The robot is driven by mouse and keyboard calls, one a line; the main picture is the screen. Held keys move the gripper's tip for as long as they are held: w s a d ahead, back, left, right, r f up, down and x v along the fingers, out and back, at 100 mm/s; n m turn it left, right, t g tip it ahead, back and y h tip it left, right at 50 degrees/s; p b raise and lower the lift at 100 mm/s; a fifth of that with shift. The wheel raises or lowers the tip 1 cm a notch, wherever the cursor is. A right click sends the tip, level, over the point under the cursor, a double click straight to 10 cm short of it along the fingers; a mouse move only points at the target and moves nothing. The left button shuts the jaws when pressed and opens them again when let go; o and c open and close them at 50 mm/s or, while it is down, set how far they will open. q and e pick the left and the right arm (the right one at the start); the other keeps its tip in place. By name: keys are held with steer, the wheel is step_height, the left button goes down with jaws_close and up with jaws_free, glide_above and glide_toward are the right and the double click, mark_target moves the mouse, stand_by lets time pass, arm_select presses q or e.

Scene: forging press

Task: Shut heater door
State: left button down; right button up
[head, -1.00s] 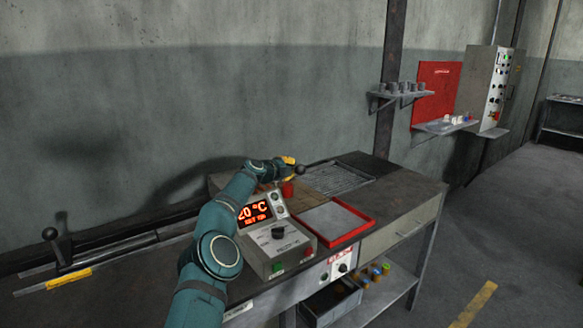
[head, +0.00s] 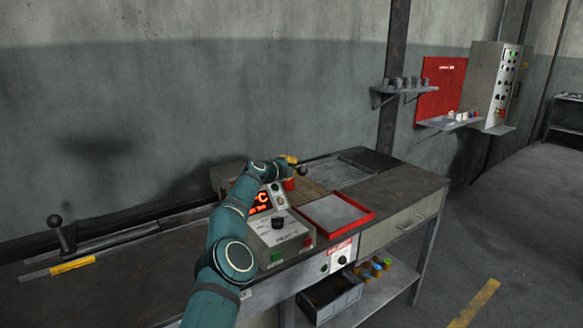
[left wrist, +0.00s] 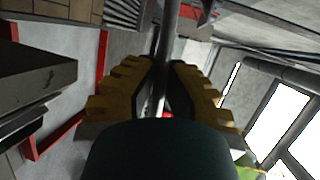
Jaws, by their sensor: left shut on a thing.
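My left gripper (head: 292,162) has yellow fingers and is shut on a slim handle with a dark ball knob (head: 302,171), behind the control box. In the left wrist view a grey bar (left wrist: 167,40) runs between the yellow fingers. A low grey box (head: 226,175), perhaps the heater, stands against the wall, mostly hidden by my left arm. I cannot tell how far its door is open. My right gripper is not in view.
A red-rimmed tray (head: 359,224) lies on the bench right of the control box. A grate (head: 340,172) is behind it. A lever with a ball knob (head: 55,220) stands at the far left. The bench's right end (head: 405,190) is clear.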

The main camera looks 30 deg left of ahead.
arm_select(q)
steer(key=c, duration=1)
jaws_free()
steer(key=shift+s+a, duration=0.1)
steer(key=shift+a, duration=0.05)
steer(key=shift+d+v, duration=0.2)
steer(key=shift+v, duration=3.45)
